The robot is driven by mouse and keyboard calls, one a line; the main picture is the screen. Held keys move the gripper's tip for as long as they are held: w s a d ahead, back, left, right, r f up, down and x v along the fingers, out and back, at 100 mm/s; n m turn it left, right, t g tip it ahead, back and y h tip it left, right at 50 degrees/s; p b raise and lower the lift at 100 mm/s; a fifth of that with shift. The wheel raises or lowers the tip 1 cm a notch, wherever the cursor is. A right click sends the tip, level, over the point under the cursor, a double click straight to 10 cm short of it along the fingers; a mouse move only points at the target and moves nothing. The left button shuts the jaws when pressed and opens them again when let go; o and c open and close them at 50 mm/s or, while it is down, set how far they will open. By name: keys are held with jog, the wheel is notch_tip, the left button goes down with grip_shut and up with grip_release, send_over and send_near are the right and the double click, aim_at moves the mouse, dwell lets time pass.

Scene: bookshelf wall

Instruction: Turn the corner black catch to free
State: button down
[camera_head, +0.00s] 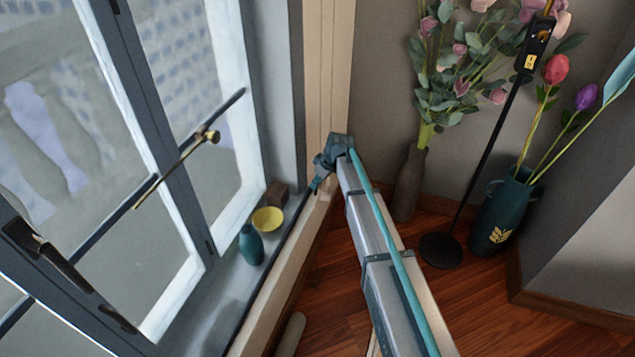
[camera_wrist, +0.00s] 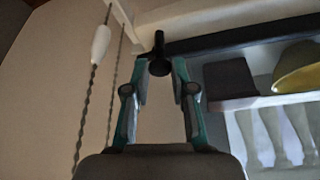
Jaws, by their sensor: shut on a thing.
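The black catch (camera_wrist: 159,53) shows in the wrist view near the top middle, by the end of a dark rail. My gripper (camera_wrist: 160,68) has its two teal-and-grey fingers on either side of the catch's rounded lower part and is shut on it. The contact faces are hard to make out in the dim light. In the head view my gripper (camera_head: 326,165) is at the corner beside the window sill, at the far end of my arm. I cannot make out the catch there.
On the sill stand a yellow bowl (camera_head: 267,220), a teal vase (camera_head: 251,245) and a brown block (camera_head: 277,194). A black stand (camera_head: 441,250) and flower vases (camera_head: 499,212) are to the right. A cord with a white pull (camera_wrist: 101,43) hangs left of the fingers.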

jog(key=c, duration=1)
grip_release()
jog(key=shift+o, duration=0.2)
jog(key=v, duration=1.2)
jog(key=shift+a, duration=0.1)
